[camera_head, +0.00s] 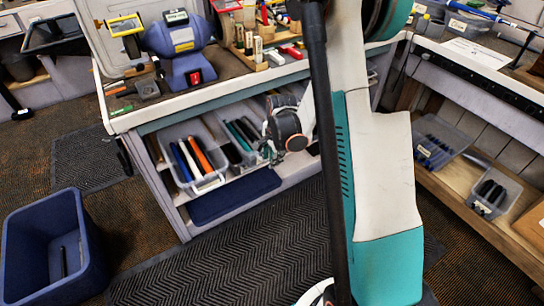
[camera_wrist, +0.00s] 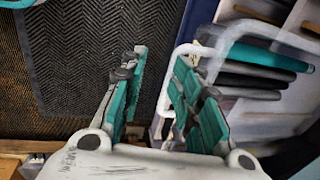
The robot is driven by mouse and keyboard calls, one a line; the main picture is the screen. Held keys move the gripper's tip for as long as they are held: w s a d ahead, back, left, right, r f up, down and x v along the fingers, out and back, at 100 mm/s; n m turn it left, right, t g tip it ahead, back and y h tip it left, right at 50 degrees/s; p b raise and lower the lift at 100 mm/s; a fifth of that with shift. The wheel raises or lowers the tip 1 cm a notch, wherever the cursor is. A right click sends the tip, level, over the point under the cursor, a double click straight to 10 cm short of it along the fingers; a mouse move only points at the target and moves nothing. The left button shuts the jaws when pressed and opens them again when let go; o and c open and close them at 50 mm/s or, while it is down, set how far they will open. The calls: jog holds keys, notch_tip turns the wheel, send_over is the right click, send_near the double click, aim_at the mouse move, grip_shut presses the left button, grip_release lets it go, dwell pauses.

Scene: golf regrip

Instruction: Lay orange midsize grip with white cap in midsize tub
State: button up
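An orange grip (camera_head: 202,155) leans among blue, white and dark grips in a clear tub (camera_head: 213,182) on the shelf under the bench. I cannot make out its cap. A second clear tub beside it holds teal and dark grips (camera_head: 239,133); these also show in the wrist view (camera_wrist: 260,52). The tub labels are unreadable, so I cannot tell which is midsize. My gripper (camera_wrist: 160,62) is open and empty, at the near right of the second tub. In the wrist view the tub's pale rim (camera_wrist: 163,98) passes by its right finger; I cannot tell whether they touch.
The bench (camera_head: 130,117) above the shelf carries a blue grinder (camera_head: 182,50) and tools. A blue bin (camera_head: 22,222) with a dark stick-like thing inside stands at lower left. At right, a low shelf holds two clear tubs (camera_head: 441,139). Ribbed mat (camera_head: 240,245) covers open floor in front.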

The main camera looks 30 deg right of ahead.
notch_tip(320, 180, up, 12)
jog(key=s, duration=0.2)
jog(key=shift+s+f, duration=0.15)
jog(key=shift+s, duration=0.05)
dwell(0.4)
